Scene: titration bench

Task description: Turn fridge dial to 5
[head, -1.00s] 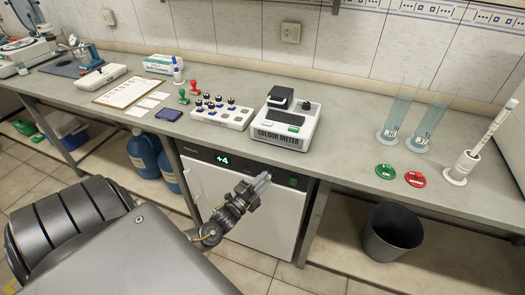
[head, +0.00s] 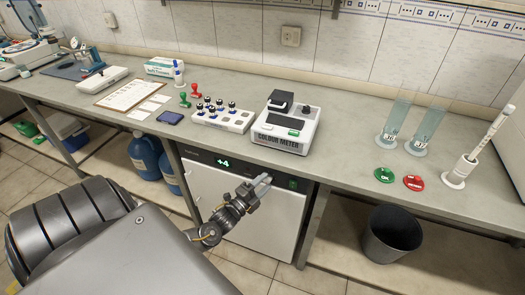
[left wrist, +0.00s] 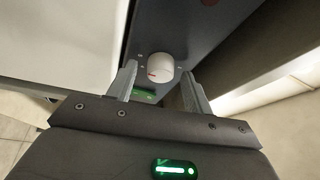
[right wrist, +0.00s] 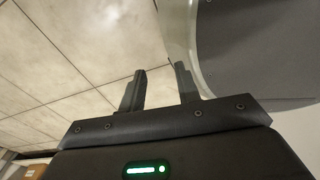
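The under-bench fridge (head: 245,225) has a white door and a dark top panel with a green display (head: 222,162) that reads +4. My left gripper (head: 265,181) is in front of the panel's right part. In the left wrist view the white round dial (left wrist: 160,68) with a red mark shows just beyond and between the fingertips. My left gripper (left wrist: 158,80) is open, its fingers to either side of the dial; I cannot tell whether they touch it. In the head view the gripper hides the dial. My right gripper (right wrist: 158,85) is open and empty, over tiled floor.
The bench top (head: 335,150) overhangs the fridge. On it stand a colour meter (head: 284,125), a vial rack (head: 222,118) and glass cylinders (head: 425,128). Blue jugs (head: 145,155) sit to the left of the fridge.

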